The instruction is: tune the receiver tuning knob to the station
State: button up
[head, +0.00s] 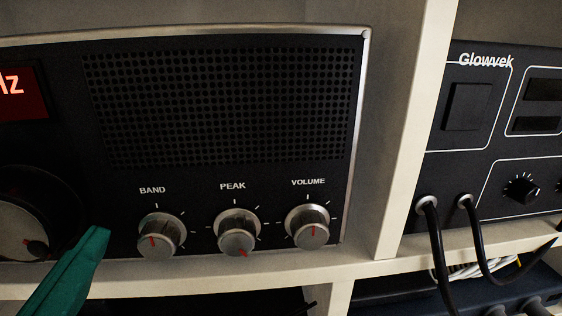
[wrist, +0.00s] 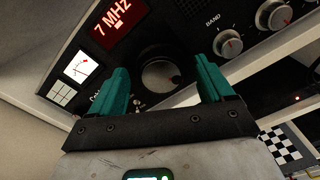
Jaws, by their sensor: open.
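The receiver (head: 220,180) is a black-faced radio in a cubby. Its large round tuning knob (head: 20,232) is at the left edge of the head view, partly cut off. The knob is silver with a small dark finger dimple and a red mark. In the wrist view the tuning knob (wrist: 160,75) shows between my two green fingers, beyond their tips. My gripper (wrist: 162,78) is open, its fingers spread wide on either side of the knob. One green finger (head: 75,275) shows at the lower left of the head view. I cannot tell whether the fingers touch the knob.
The BAND knob (head: 158,240), PEAK knob (head: 238,236) and VOLUME knob (head: 308,228) line the receiver's lower right. A red display (wrist: 118,28) reads "7 MHz", with a lit meter (wrist: 82,68) beside it. A cream divider (head: 412,130) separates a Glowvek unit (head: 505,140) with black cables.

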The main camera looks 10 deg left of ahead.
jog(key=shift+s, duration=0.15)
jog(key=b+v, duration=0.1)
jog(key=v, duration=0.9)
jog(key=shift+s+b, duration=0.3)
jog(key=shift+b, duration=0.05)
jog(key=w+a+m, duration=0.1)
jog(key=w+m, duration=0.2)
jog(key=m, duration=0.8)
jog(key=w+m+h, duration=0.1)
jog(key=w+m, duration=0.2)
jog(key=m, duration=0.8)
jog(key=w+a+m+b, duration=0.1)
jog(key=w+m, duration=0.3)
jog(key=m, duration=0.7)
jog(key=shift+w+a+f+h, duration=0.1)
jog(key=shift+a+f+h, duration=0.1)
jog(key=shift+a+h, duration=0.15)
jog(key=shift+c, duration=0.2)
